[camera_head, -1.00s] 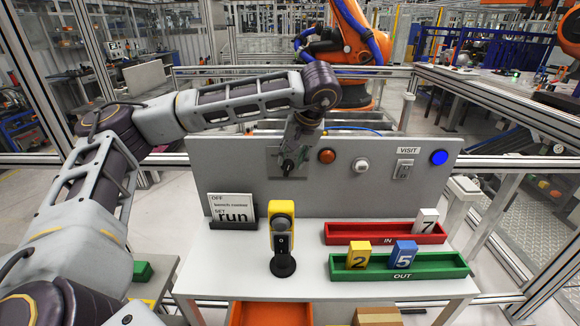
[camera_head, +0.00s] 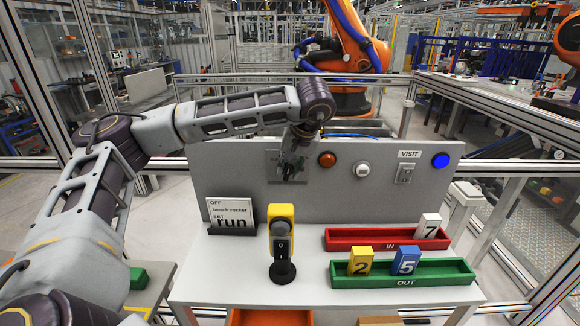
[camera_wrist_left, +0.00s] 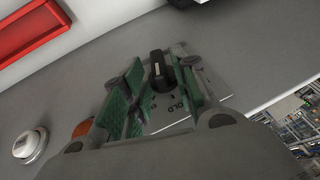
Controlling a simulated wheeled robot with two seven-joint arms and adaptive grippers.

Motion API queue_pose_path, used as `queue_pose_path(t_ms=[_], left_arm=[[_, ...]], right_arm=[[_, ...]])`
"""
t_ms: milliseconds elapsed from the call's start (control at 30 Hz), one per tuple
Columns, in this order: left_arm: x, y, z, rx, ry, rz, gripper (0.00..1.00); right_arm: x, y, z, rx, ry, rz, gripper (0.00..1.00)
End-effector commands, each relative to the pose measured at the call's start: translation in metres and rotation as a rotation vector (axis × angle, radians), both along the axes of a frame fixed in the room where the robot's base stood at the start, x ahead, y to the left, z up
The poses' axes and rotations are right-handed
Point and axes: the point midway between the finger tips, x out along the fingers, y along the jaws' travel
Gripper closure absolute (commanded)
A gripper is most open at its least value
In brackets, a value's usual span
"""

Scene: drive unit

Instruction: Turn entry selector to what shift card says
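The entry selector is a black knob (camera_wrist_left: 158,72) with a pale mark, on a grey plate (camera_head: 271,166) at the left of the upright panel. In the wrist view, part of a word ending in "OLD" shows on the plate. My left gripper (camera_head: 293,168) is at the knob, fingers pointing at the panel. In the wrist view its green-padded fingers (camera_wrist_left: 157,68) stand apart either side of the knob, with gaps visible. The shift card (camera_head: 231,213) stands on the bench, reading "OFF", a small unclear line, and "SET run". My right gripper is not in view.
An orange button (camera_head: 327,159), a white button (camera_head: 362,169), a VISIT switch (camera_head: 404,173) and a blue light (camera_head: 440,160) sit to the right. A yellow-and-black device (camera_head: 282,243), red IN tray (camera_head: 345,240) and green OUT tray (camera_head: 440,270) with number blocks stand below.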

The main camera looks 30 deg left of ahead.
Motion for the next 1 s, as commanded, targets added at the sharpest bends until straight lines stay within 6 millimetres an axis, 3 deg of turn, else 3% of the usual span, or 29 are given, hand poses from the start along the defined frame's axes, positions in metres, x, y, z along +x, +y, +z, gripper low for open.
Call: queue_pose_path(t_ms=[200,867,933,1000], left_arm=[[0.000,0.000,-0.001,0.000,0.001,0.001,1.00],[-0.002,0.003,-0.005,-0.061,-0.028,0.001,1.00],[-0.003,0.004,-0.006,-0.081,-0.041,0.003,1.00],[-0.003,0.004,-0.006,-0.104,-0.054,0.002,1.00]], right_arm=[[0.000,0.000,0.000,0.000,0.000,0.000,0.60],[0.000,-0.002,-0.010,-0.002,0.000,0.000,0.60],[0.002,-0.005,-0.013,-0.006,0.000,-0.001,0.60],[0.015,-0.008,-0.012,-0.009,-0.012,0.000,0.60]])
